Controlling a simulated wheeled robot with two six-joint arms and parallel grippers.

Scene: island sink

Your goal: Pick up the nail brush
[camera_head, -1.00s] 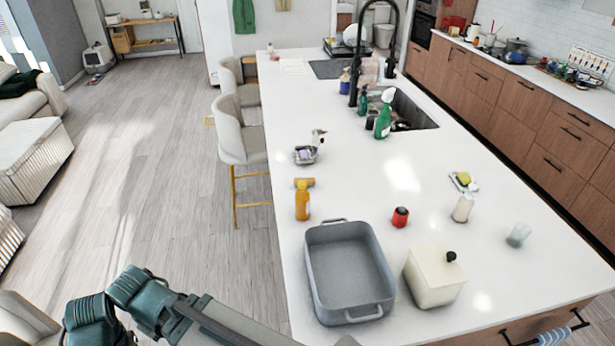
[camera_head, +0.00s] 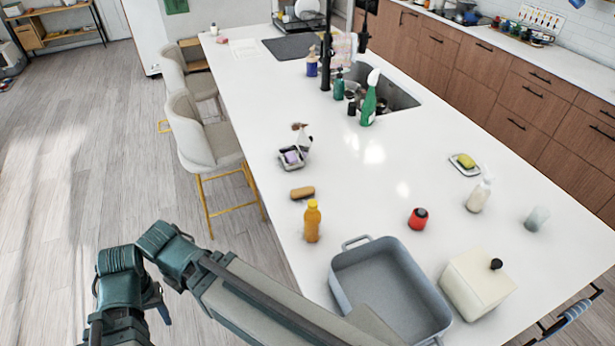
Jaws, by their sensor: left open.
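A small brown oblong brush (camera_head: 302,193), which looks like the nail brush, lies on the white island counter near its left edge. It is just behind an orange bottle (camera_head: 312,221). Its bristles cannot be made out. My left arm comes in from the lower left and reaches across the bottom of the view. Its end, with the left gripper (camera_head: 376,325), shows only in part over the grey basin, well in front of the brush and apart from it. The left gripper is open and holds nothing that I can see.
The grey basin (camera_head: 345,272) and a cream box (camera_head: 478,284) stand at the front. A red container (camera_head: 418,218), a pump bottle (camera_head: 479,195) and a cup (camera_head: 537,218) are to the right. A small dish (camera_head: 291,158) lies behind the brush. The counter's middle is clear.

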